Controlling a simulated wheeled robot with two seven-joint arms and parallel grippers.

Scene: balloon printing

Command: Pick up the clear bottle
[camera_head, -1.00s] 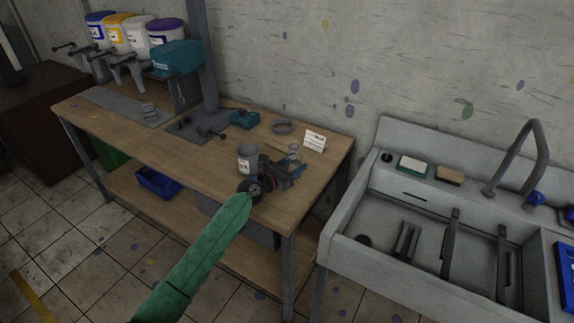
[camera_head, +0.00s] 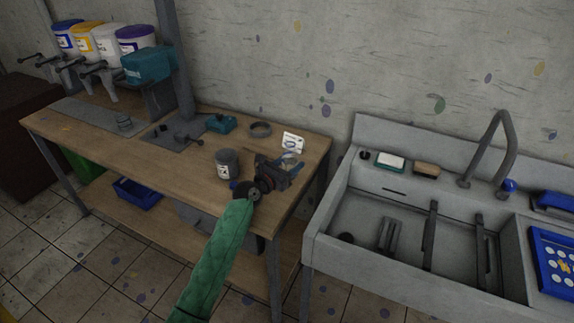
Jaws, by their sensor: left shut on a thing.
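A small clear bottle (camera_head: 291,157) shows faintly at the fingers of my left gripper (camera_head: 284,166), near the right end of the wooden table. My left gripper is shut on it, and the dark gripper body hides part of it. I cannot tell whether its base touches the table. My left arm, in a green sleeve, reaches in from the bottom of the view. My right gripper is not in view.
A grey labelled jar (camera_head: 227,165) stands just left of my left gripper. A white card (camera_head: 293,143) and a grey ring (camera_head: 260,129) lie behind. The wooden table (camera_head: 180,170) has bare room left of the jar. A sink (camera_head: 335,215) stands to the right.

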